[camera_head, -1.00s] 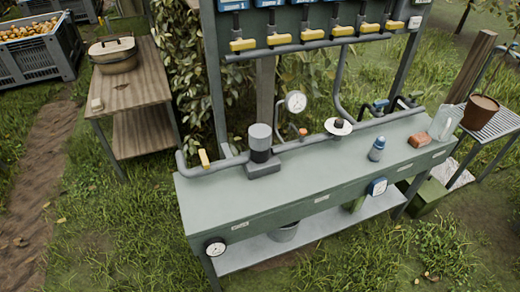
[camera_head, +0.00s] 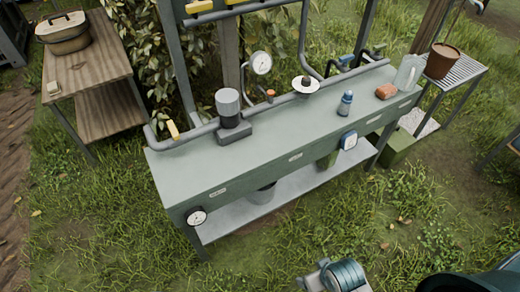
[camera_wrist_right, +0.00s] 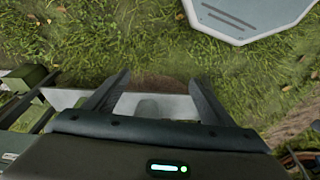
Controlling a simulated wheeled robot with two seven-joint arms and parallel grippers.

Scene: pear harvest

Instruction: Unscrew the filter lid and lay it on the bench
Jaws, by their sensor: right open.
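The filter stands on the bench's left half in the head view. Its grey cylindrical lid (camera_head: 228,101) sits on a dark body (camera_head: 231,122) on a grey block. The green bench (camera_head: 285,146) has bare top in front of the filter. My right gripper (camera_wrist_right: 160,78) is open with nothing between its fingers in the right wrist view. It points down past the bench's pale lower shelf (camera_wrist_right: 70,98) and grass, away from the lid. Part of my arm shows at the bottom of the head view, but no fingers are visible there. My left gripper is out of view.
A pipe with a yellow-handled valve (camera_head: 173,129) and a gauge (camera_head: 261,62) runs along the bench's back.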

